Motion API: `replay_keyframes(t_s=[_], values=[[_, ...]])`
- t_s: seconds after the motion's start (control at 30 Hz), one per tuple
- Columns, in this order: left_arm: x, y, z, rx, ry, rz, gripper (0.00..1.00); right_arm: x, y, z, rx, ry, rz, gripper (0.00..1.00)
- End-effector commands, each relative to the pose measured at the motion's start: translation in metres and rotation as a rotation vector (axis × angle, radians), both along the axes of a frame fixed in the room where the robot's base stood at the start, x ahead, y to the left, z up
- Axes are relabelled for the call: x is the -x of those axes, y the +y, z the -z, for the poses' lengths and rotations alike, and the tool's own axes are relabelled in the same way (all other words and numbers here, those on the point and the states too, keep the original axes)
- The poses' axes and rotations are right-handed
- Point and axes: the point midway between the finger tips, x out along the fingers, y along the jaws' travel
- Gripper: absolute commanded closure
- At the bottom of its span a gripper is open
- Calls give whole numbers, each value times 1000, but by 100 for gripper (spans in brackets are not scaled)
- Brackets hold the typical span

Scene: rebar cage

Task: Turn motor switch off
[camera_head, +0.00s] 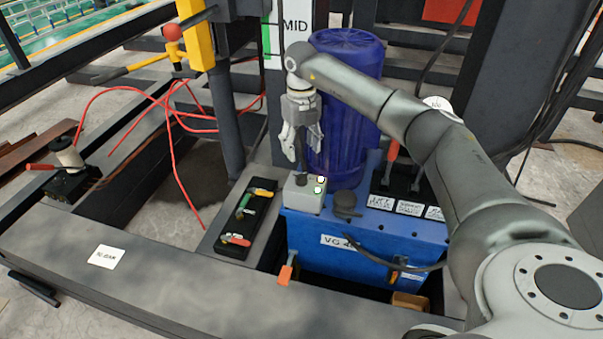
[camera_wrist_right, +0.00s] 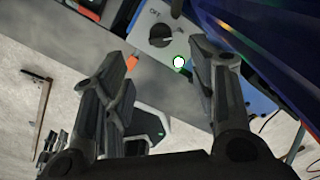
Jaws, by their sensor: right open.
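The motor switch is a light grey box (camera_head: 304,194) on the near-left corner of the blue unit, beside the blue motor (camera_head: 346,100). I cannot tell whether a fingertip touches the box. My left gripper is not in view.
A blue unit (camera_head: 345,262) holds the motor, a round black cap and a labelled lever panel (camera_head: 405,195). A black tray (camera_head: 245,218) with coloured-handled tools lies left of the switch. Red cables (camera_head: 172,140) loop at the left. A dark beam (camera_head: 180,270) crosses in front.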

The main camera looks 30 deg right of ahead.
Motion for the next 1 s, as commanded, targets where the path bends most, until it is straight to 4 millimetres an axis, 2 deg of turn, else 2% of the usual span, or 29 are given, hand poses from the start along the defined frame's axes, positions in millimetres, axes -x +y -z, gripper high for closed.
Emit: replay_keyframes(t_s=[0.17, 0.5, 0.7, 1.0], values=[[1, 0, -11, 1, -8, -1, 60, 2, -2, 23, 7, 9, 3, 47], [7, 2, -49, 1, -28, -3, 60, 1, -1, 86, 4, 6, 2, 47], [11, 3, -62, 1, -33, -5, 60, 1, -1, 103, 3, 4, 1, 47], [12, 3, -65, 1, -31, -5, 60, 1, -1, 106, 3, 3, 0, 47]])
